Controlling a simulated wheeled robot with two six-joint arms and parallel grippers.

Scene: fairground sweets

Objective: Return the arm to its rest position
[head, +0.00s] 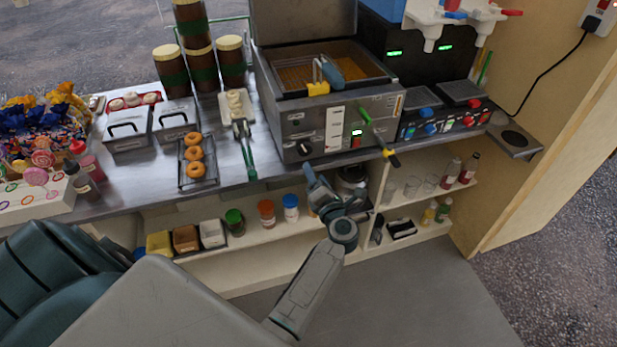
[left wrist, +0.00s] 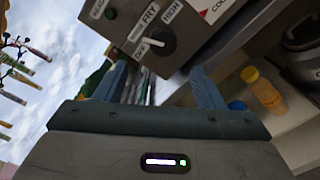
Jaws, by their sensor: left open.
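My left gripper (head: 318,180) is in front of the counter edge, just below the fryer (head: 340,125), with nothing visibly held. In the left wrist view the gripper's two fingers (left wrist: 160,85) stand apart and the space between them holds no object. Beyond them the fryer's front panel (left wrist: 185,15) shows, with a dark knob (left wrist: 160,42). My left arm reaches up from the bottom of the head view, bent at its joints. My right gripper is not in view.
The steel counter edge (head: 130,200) runs close above my gripper. Doughnuts (head: 194,154) lie on a tray to the left. Below, the shelf (head: 265,238) holds jars with coloured lids, including a blue-lidded jar (head: 290,208), close left of the arm. The floor in front is free.

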